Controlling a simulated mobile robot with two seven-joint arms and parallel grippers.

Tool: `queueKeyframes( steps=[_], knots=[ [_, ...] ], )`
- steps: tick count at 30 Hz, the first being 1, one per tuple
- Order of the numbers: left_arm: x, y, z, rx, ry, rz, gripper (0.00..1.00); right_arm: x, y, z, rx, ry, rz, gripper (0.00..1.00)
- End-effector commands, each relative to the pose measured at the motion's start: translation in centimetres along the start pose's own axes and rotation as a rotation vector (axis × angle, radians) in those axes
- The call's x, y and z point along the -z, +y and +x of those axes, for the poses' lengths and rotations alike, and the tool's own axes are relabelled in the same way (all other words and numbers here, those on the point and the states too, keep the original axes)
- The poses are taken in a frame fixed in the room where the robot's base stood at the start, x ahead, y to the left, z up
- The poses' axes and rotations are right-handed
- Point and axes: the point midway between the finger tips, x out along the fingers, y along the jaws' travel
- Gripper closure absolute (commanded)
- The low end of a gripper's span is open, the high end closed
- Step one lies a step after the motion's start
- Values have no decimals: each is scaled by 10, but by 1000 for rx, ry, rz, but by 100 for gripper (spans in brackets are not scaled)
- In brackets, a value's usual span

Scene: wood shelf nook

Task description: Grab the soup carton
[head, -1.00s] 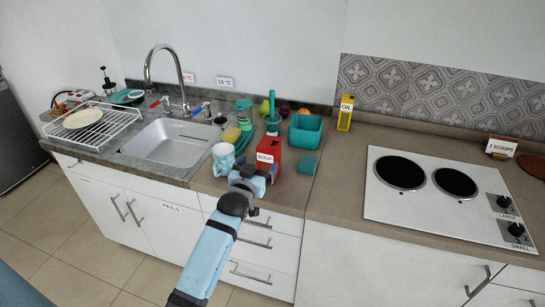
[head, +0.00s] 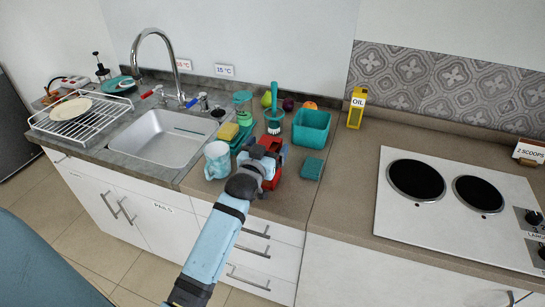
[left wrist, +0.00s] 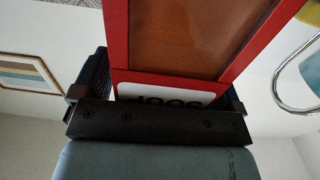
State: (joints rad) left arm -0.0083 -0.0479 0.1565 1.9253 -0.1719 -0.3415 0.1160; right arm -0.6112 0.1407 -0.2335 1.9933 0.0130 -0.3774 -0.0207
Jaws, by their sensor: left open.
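The red soup carton (head: 270,144) stands on the counter just right of the sink, partly hidden by my left gripper (head: 266,160). In the left wrist view the carton (left wrist: 118,35) fills the upper middle, with its white label upside down near the palm. My left gripper is open, with a dark finger on each side of the carton. I cannot tell whether either finger touches it. My right gripper is not in view.
A light blue patterned mug (head: 217,160) stands close on the left. A teal bin (head: 311,126) and a small teal block (head: 312,168) are on the right. A green sponge holder (head: 240,140) and teal brush (head: 274,118) are behind. The cooktop (head: 455,215) lies farther right.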

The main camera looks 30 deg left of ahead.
Motion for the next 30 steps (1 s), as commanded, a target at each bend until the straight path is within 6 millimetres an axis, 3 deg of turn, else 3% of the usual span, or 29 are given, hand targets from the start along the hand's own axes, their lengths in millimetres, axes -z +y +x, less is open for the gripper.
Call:
queueKeyframes(
  steps=[9, 21, 30],
  knots=[
    [0, 0, -1, 1, 0, 0, 11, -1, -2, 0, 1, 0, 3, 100],
    [0, 0, -1, 1, 0, 0, 100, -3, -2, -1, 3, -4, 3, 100],
    [3, 0, -1, 1, 3, 0, 100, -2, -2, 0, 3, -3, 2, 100]
  ],
)
